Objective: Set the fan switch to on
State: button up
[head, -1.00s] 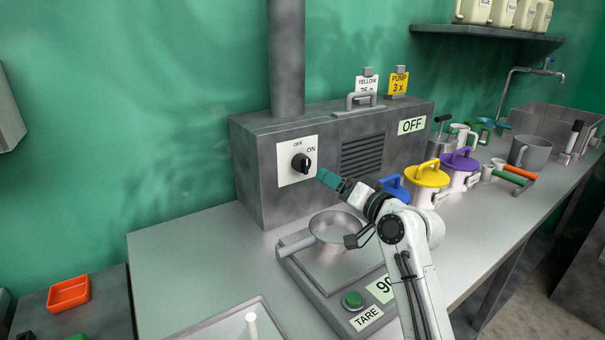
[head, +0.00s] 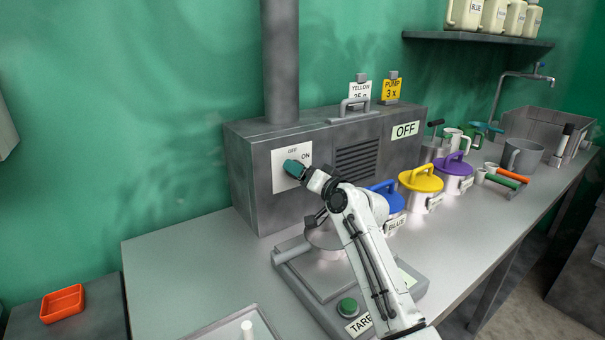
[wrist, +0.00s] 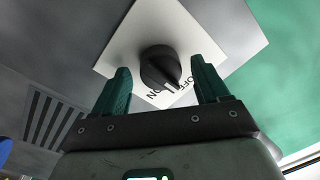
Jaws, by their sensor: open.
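The fan switch is a black rotary knob (wrist: 160,66) on a white plate (wrist: 150,24) marked OFF and ON, on the front of a grey metal box (head: 248,190). In the wrist view the knob's white pointer line lies near the OFF lettering. My gripper (wrist: 163,84) is open, with one green finger on each side of the knob in that view; I cannot tell whether they touch it. In the head view my gripper (head: 293,168) covers the knob. An OFF sign (head: 405,130) shows on the box's front right.
A scale (head: 318,277) with a metal pan stands below the box under my arm. Lidded pots, blue (head: 386,188), yellow (head: 420,180) and purple (head: 455,166), stand to the right.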

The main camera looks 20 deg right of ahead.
jog(key=shift+c, duration=0.2)
jog(key=c, duration=1)
jog(key=shift+a+m, duration=0.1)
jog(key=shift+m, duration=0.2)
jog(key=shift+f+m+t+p, duration=0.15)
jog(key=shift+m+p, duration=1.1)
jog(key=shift+m, duration=1.65)
jog(key=shift+f+m+t+p, duration=0.1)
jog(key=shift+m+t+p, duration=0.15)
jog(key=shift+m+p, duration=1.85)
jog(key=shift+m+b, duration=0.75)
jog(key=shift+m, duration=0.25)
